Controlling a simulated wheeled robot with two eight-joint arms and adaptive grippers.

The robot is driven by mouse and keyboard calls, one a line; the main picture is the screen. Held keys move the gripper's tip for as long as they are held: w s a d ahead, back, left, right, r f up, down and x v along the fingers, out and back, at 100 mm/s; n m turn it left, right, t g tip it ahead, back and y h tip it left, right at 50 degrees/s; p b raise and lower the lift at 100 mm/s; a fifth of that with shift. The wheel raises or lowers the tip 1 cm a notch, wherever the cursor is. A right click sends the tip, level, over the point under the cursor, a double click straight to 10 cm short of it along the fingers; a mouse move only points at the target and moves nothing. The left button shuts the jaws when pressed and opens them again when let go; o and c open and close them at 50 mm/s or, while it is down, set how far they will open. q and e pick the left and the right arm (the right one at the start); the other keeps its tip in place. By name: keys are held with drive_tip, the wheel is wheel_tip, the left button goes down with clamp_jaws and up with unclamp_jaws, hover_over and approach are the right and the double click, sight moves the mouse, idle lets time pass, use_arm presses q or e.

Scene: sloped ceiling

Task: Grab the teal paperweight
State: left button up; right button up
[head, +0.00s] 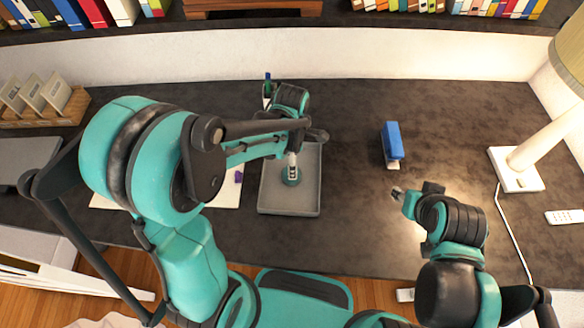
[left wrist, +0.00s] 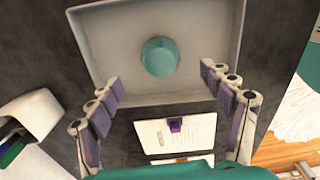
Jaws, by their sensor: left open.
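The teal paperweight (head: 291,179) sits inside a shallow grey tray (head: 288,206) on the dark desk. In the left wrist view the paperweight (left wrist: 160,57) is a round teal shape on the tray floor, apart from both fingers. My left gripper (head: 292,160) is above the tray, partly covering the paperweight in the head view. In the left wrist view its fingers (left wrist: 160,78) are spread wide with nothing between them. My right gripper (head: 399,193) is over the right part of the desk; its jaw opening is too small to judge.
A blue stapler (head: 392,142) stands right of the tray. A white lamp (head: 516,170), its cord and a remote (head: 565,217) are at the far right. Paper with a purple item (left wrist: 175,125) lies left of the tray. Desk between tray and stapler is clear.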

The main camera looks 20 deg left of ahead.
use_arm(q)
drive_tip(key=shift+w+d+f+n, duration=0.1)
drive_tip(key=shift+f+n, duration=0.2)
drive_tip(key=shift+f, duration=0.05)
drive_tip(key=shift+s+f+b, duration=0.2)
drive_tip(key=shift+f+b, duration=0.25)
drive_tip(key=shift+f, duration=0.55)
drive_tip(key=shift+w+f+b, duration=0.1)
drive_tip(key=shift+f+b, duration=0.25)
drive_tip(key=shift+f, duration=0.35)
drive_tip(key=f, duration=0.1)
drive_tip(key=f+b, duration=0.2)
drive_tip(key=f, duration=0.1)
drive_tip(key=shift+a+f, duration=0.1)
drive_tip(key=shift+a, duration=0.15)
drive_tip(key=c, duration=1.6)
drive_tip(key=shift+r, duration=0.2)
